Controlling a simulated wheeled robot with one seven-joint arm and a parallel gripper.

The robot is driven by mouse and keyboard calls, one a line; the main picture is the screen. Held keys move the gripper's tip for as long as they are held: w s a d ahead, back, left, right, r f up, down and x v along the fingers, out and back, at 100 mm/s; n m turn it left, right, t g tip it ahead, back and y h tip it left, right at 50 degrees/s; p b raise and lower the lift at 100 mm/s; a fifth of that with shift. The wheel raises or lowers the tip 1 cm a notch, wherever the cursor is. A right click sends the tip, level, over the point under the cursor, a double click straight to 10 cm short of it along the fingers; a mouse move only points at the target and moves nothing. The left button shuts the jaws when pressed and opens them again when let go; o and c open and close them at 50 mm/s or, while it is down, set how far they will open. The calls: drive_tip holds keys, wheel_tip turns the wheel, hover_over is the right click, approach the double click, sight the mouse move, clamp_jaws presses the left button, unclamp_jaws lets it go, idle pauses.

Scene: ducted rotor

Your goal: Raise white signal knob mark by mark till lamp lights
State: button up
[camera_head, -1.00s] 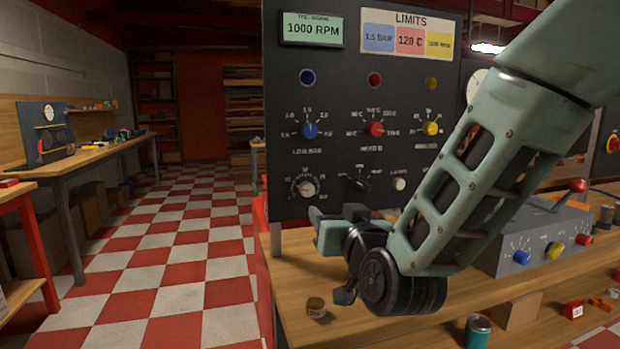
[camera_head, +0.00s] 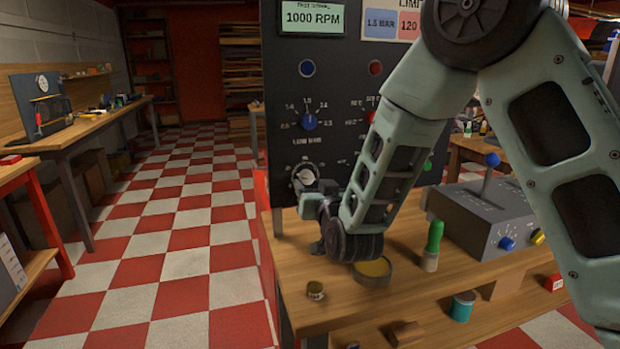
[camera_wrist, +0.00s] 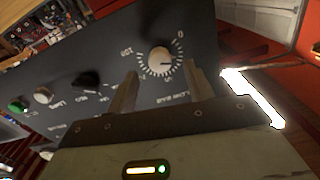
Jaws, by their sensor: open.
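The white knob (camera_head: 305,176) sits low on the left of the dark upright panel (camera_head: 270,120), with a ring of white marks around it. It also shows in the wrist view (camera_wrist: 159,60), between and beyond my fingertips. My gripper (camera_wrist: 160,78) is open and faces the knob, with a finger on either side in the picture. I cannot tell whether the fingers touch it. In the head view my gripper (camera_head: 312,202) is just below and in front of the knob. The knob's exact setting is too small to read. A green round piece (camera_wrist: 18,106) shows on the panel.
A black knob (camera_wrist: 86,80) and a pale button (camera_wrist: 43,95) share the knob's row. A blue knob (camera_head: 309,121) is above.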

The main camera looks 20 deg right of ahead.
sight(308, 179)
drive_tip(key=shift+w, duration=1.8)
drive_tip(key=c, duration=1)
drive_tip(key=shift+o, duration=0.2)
drive_tip(key=m+b, duration=0.2)
drive_tip(key=shift+f+b, duration=0.25)
drive_tip(key=shift+b, duration=0.15)
drive_tip(key=shift+m+b, duration=0.85)
drive_tip(key=shift+m, duration=0.15)
drive_tip(key=shift+r+m, duration=0.25)
drive_tip(key=shift+m, duration=0.05)
drive_tip(key=o, duration=1)
drive_tip(key=shift+c, duration=0.2)
drive_tip(key=shift+s, duration=0.1)
